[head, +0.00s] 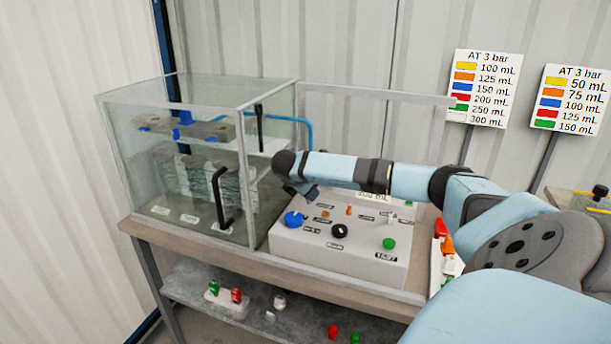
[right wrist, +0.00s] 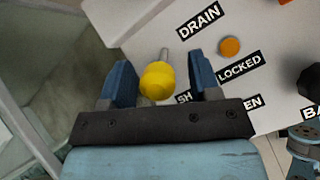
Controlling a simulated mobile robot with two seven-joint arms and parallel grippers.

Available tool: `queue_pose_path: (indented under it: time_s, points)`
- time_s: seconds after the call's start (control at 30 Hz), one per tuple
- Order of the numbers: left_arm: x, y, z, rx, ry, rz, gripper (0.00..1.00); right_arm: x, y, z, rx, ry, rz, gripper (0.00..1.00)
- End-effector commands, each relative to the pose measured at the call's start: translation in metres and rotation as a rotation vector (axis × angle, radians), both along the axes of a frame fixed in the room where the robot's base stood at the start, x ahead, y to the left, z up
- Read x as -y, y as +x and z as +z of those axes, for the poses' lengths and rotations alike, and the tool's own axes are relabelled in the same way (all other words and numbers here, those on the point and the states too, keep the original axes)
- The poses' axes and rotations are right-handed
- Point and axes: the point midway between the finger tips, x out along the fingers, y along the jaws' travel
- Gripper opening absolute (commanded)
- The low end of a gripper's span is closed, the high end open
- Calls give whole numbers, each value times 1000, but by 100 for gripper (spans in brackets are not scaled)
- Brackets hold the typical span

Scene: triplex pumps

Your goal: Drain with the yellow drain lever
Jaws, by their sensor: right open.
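The yellow drain lever (right wrist: 157,80) shows in the right wrist view as a rounded yellow knob on a thin metal stem, near the DRAIN label (right wrist: 199,19). My right gripper (right wrist: 162,72) is open, with one blue finger on each side of the knob. I cannot tell whether either finger touches it. In the head view my right gripper (head: 300,190) is over the back left of the white control panel (head: 345,252). The lever cannot be made out there. My left gripper is not in view.
The panel carries a blue knob (head: 293,219), a black knob (head: 339,231) and a green button (head: 389,243). A glass cabinet (head: 180,222) with a black handle (head: 218,197) stands close on the left. An orange button (right wrist: 230,47) sits beside the LOCKED label (right wrist: 239,67).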

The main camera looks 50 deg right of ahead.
Motion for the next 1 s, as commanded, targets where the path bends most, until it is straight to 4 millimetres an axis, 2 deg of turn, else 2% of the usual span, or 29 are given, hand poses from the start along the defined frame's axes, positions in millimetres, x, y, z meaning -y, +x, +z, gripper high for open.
queue_pose_path:
  time_s: [0.17, 0.6, 0.8, 1.0]
  points:
    - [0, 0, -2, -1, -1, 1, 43, -11, 0, 14, 4, 0, 2, 57]
    - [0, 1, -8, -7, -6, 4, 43, -70, -7, 88, 3, 0, 3, 57]
    - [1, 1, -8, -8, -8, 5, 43, -83, -9, 105, 2, 0, 1, 57]
    - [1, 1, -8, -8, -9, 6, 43, -85, -10, 108, 1, 0, 1, 57]
